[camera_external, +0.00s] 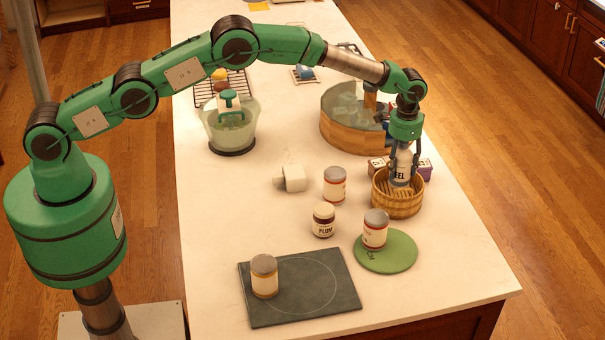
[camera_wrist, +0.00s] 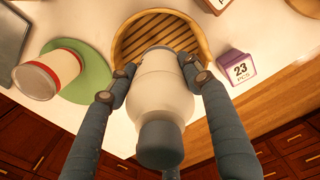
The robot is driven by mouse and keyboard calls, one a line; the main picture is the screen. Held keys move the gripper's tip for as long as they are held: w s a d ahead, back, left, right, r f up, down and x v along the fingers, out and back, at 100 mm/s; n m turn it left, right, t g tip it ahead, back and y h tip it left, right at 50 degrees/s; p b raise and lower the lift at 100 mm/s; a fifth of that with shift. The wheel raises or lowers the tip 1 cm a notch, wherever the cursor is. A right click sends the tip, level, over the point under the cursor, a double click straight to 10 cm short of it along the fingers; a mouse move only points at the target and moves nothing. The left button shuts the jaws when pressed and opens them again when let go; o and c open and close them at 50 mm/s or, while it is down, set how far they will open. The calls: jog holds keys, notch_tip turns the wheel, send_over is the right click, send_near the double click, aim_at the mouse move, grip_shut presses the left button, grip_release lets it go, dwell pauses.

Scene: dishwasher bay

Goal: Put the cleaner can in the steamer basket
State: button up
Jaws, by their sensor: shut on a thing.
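The cleaner can (camera_external: 402,168) is white with dark lettering. In the wrist view the can (camera_wrist: 163,100) shows its grey cap towards the camera. My gripper (camera_external: 403,152) is shut on it from above, with one finger on each side; the fingers also show in the wrist view (camera_wrist: 157,78). The steamer basket (camera_external: 397,206) is a round wooden ring with a slatted floor; it shows behind the can in the wrist view (camera_wrist: 122,42). The can is upright, its lower end within the basket's rim. I cannot tell whether it touches the slats.
Small boxes (camera_external: 426,169) stand close behind the basket. A red-white can (camera_external: 375,232) on a green mat (camera_external: 398,256), another can (camera_external: 334,185) and a plum jar (camera_external: 323,220) stand nearby. A wooden tub (camera_external: 345,134) is behind. The counter's right edge is close.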

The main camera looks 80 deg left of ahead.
aim_at(404, 143)
jog(key=shift+f+p, duration=0.3)
jog(key=shift+f, duration=1.5)
jog(key=shift+f, duration=0.15)
jog(key=o, duration=1.4)
notch_tip(404, 143, up, 12)
jog(key=shift+r+b, duration=0.1)
jog(key=shift+b, duration=0.8)
jog(key=shift+r, duration=0.15)
